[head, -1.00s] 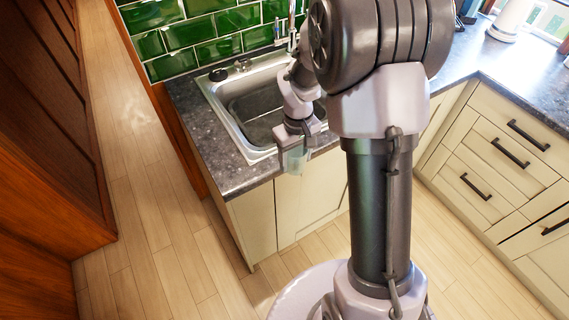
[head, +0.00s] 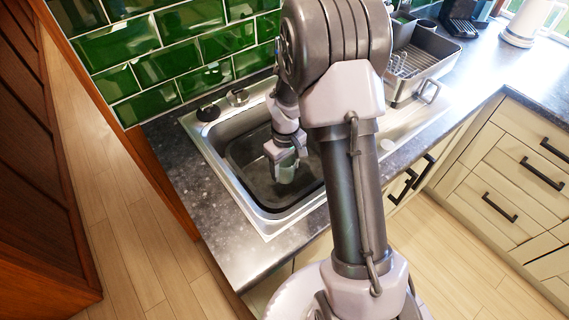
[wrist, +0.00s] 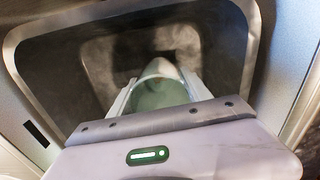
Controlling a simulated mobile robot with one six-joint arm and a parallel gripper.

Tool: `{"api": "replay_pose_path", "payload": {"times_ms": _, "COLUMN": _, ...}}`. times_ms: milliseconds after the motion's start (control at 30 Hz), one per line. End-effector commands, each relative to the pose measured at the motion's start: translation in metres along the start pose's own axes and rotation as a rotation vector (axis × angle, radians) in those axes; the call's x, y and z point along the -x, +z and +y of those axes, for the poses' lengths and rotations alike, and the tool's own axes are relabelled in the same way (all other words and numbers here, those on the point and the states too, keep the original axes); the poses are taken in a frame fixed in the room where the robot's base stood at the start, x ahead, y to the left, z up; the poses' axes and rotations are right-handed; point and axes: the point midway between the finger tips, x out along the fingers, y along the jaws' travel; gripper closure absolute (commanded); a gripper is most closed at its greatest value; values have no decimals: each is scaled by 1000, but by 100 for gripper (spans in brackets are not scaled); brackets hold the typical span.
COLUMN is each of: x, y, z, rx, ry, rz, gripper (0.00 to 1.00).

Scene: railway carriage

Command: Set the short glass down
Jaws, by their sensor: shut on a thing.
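The short glass (head: 285,172) is clear with a faint green tint and hangs upright below my gripper (head: 284,156). My gripper is shut on it, over the basin of the sink (head: 262,215) in the head view. In the wrist view the glass's round rim (wrist: 160,88) shows between the two fingers, with the dark basin (wrist: 75,65) around it. I cannot tell whether the bottom of the glass touches the basin floor.
The grey worktop (head: 195,195) runs along the sink's left and front sides. A dish rack (head: 420,65) stands right of the sink, and a white kettle (head: 528,22) is farther right. A green tiled wall (head: 165,50) rises behind.

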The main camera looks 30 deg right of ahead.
Motion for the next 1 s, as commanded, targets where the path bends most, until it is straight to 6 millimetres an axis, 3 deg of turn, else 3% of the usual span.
{"api": "replay_pose_path", "payload": {"times_ms": 333, "x": -8, "y": 1, "z": 0, "rx": 0, "ry": -1, "rz": 0, "gripper": 93}}
{"api": "replay_pose_path", "payload": {"times_ms": 733, "x": -62, "y": 1, "z": 0, "rx": -1, "ry": -1, "rz": 0, "gripper": 93}}
{"api": "replay_pose_path", "payload": {"times_ms": 1000, "x": -64, "y": 1, "z": 0, "rx": -1, "ry": -1, "rz": 0, "gripper": 93}}
